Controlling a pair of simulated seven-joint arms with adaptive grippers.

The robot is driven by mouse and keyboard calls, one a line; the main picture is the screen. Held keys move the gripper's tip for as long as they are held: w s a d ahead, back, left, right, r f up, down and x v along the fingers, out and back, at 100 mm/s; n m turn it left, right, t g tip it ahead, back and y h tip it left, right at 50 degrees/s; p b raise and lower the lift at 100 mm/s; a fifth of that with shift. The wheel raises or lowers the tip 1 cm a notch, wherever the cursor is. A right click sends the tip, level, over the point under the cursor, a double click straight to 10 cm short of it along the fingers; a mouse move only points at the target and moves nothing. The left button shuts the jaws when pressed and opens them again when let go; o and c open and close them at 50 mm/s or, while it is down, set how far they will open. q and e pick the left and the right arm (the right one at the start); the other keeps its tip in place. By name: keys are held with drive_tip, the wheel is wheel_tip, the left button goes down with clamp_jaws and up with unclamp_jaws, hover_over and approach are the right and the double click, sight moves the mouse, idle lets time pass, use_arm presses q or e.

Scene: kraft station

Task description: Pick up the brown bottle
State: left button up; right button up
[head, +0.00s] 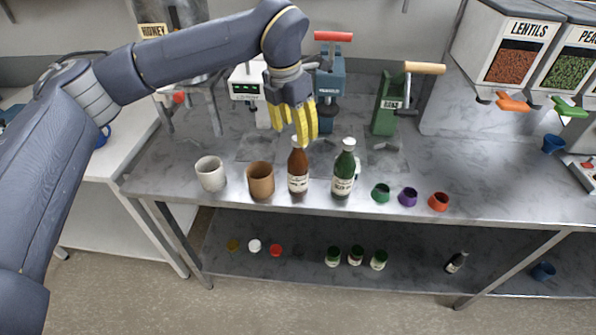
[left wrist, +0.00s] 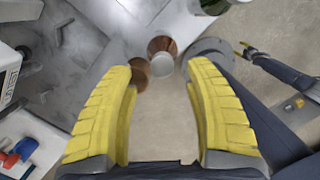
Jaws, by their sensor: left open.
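The brown bottle (head: 298,172) stands upright on the metal table with a pale label and a white cap. In the left wrist view the brown bottle (left wrist: 162,46) shows from above, between and beyond the fingertips. My left gripper (head: 303,138) has yellow fingers, open and empty, at the height of the bottle's top. In the head view its fingers overlap the cap area; I cannot tell whether they touch. In the left wrist view the fingers of the left gripper (left wrist: 165,70) are spread wide. My right gripper (left wrist: 242,50) shows small at the right there; its opening is unclear.
A green bottle (head: 344,170) stands close right of the brown bottle. A brown cup (head: 261,180) and a white cup (head: 210,173) stand to its left. Green, purple and red (head: 439,202) small cups sit right. A blue press (head: 328,80) and a green press (head: 388,105) stand behind.

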sight(297, 138)
use_arm(q)
drive_tip(key=shift+w+d+f, duration=0.1)
drive_tip(key=shift+d+f, duration=0.05)
drive_tip(key=shift+f, duration=0.75)
drive_tip(key=shift+w+d+f, duration=0.1)
drive_tip(key=shift+d+f, duration=0.05)
drive_tip(key=shift+f, duration=0.7)
drive_tip(key=shift+d+f, duration=0.15)
drive_tip(key=shift+f, duration=0.75)
drive_tip(key=shift+c, duration=0.2)
clamp_jaws()
